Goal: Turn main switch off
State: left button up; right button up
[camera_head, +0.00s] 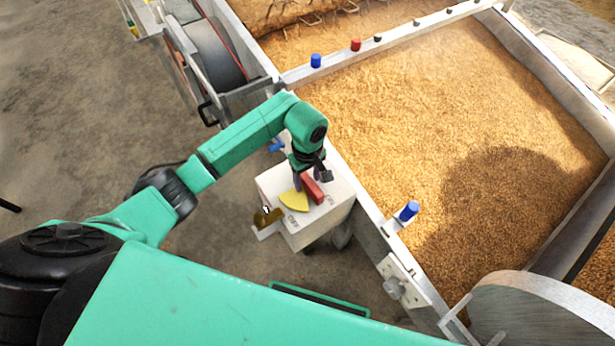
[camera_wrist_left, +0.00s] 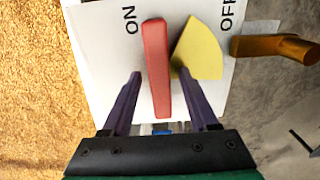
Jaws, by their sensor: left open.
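The main switch is a red lever (camera_head: 313,188) on top of a white box (camera_head: 318,222), with a yellow wedge (camera_head: 294,201) beside it. In the left wrist view, the red lever (camera_wrist_left: 157,68) lies nearest the ON label (camera_wrist_left: 130,19), and the yellow wedge (camera_wrist_left: 200,50) lies toward the OFF label (camera_wrist_left: 227,14). My left gripper (camera_wrist_left: 157,72) is open. Its purple fingers lie on either side of the red lever, with the right fingertip close to or over the yellow wedge's edge. Contact cannot be told. My right gripper is not in view.
A brass-coloured handle (camera_head: 267,217) sticks out from the box's left side. A large grain bin with a metal rim (camera_head: 372,215) stands to the right, with a blue knob (camera_head: 409,210) on it. Concrete floor (camera_head: 80,90) is open at the left.

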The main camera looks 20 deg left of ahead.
pick_arm(q)
grip_shut()
jog(key=shift+r, duration=0.1)
dwell(1.2)
